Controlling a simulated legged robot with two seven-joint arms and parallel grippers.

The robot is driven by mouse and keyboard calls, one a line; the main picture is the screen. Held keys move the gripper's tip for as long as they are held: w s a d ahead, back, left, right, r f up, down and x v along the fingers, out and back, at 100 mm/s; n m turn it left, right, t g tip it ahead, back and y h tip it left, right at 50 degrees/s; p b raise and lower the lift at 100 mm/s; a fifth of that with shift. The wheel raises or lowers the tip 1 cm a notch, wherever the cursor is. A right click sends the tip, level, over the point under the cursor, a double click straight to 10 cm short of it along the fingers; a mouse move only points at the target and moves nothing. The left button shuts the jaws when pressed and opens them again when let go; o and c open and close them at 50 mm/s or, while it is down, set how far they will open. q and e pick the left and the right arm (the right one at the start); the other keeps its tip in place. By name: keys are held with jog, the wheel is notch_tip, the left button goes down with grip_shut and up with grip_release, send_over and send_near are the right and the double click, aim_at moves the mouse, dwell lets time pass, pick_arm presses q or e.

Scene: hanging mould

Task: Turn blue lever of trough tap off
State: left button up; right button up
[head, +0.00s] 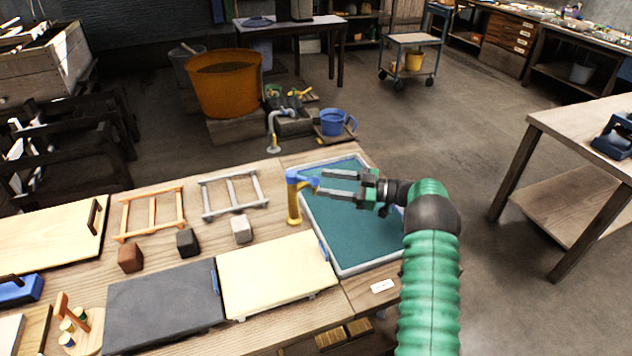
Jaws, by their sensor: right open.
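A yellow tap post (294,207) stands at the left edge of a trough (352,222) with a teal inside and a pale rim. The blue lever (300,176) sits on top of the post and points right toward the trough. My right gripper (318,182) reaches in from the right over the trough. Its two grey fingers point left and are apart, with their tips at the lever's right end. I cannot tell whether the fingertips touch the lever. My left gripper is out of view.
A cream board (275,277) and a dark grey board (163,306) lie on the bench left of the trough. A grey spout (273,130) stands behind the tap.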

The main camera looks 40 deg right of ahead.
jog(key=v, duration=1.2)
jog(key=shift+s+d, duration=0.2)
jog(key=shift+d, duration=0.05)
